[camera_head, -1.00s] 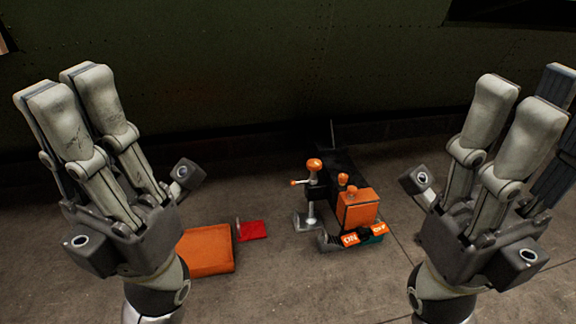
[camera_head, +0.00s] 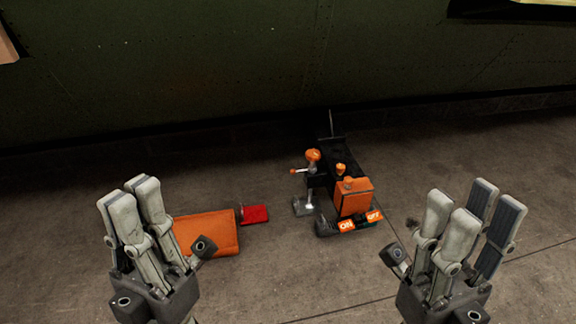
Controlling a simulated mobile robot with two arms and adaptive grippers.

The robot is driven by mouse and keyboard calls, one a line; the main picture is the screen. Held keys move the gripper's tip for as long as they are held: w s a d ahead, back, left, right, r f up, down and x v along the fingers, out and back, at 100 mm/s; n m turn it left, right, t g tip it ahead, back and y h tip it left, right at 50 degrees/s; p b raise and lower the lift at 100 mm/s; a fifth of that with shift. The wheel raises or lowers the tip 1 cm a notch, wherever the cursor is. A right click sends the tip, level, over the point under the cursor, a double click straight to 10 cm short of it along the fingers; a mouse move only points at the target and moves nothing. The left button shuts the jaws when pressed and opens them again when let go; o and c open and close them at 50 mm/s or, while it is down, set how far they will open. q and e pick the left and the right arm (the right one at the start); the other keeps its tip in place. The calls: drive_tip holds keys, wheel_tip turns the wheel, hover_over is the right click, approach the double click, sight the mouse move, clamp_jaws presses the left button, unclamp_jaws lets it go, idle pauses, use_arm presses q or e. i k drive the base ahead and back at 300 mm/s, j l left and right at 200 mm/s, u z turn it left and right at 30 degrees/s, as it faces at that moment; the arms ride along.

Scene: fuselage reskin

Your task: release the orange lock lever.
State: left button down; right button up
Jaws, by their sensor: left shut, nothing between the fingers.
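A dark machine (camera_head: 345,157) with an orange box-shaped end (camera_head: 353,200) stands on the floor near the dark green wall. An orange-topped post with a small orange-tipped side handle (camera_head: 312,156) stands at its left side. An orange piece marked ON and OFF (camera_head: 346,226) sits at its front foot. I cannot tell which orange part is the lock lever. My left gripper (camera_head: 134,190) is shut and empty, to the left of the machine and apart from it. My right gripper (camera_head: 474,206) is open and empty, to the right of the machine and not touching it.
An orange box or case (camera_head: 208,234) lies on the floor, partly behind my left gripper. A small red piece (camera_head: 256,214) lies next to it. The dark green riveted wall (camera_head: 200,70) fills the back.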

sight(293, 172)
drive_tip(key=i+j+z, duration=0.1)
drive_tip(key=z, duration=0.4)
drive_tip(key=i+j+z, duration=0.1)
drive_tip(key=z, duration=0.35)
drive_tip(key=i+j+z, duration=0.1)
drive_tip(key=j, duration=0.25)
drive_tip(key=i+j+z, duration=0.1)
drive_tip(key=j, duration=0.3)
drive_tip(key=i+j+z, duration=0.1)
drive_tip(key=j, duration=0.3)
drive_tip(key=i+j+z, duration=0.15)
drive_tip(key=j, duration=0.25)
drive_tip(key=i+j+z, duration=0.1)
drive_tip(key=j, duration=0.35)
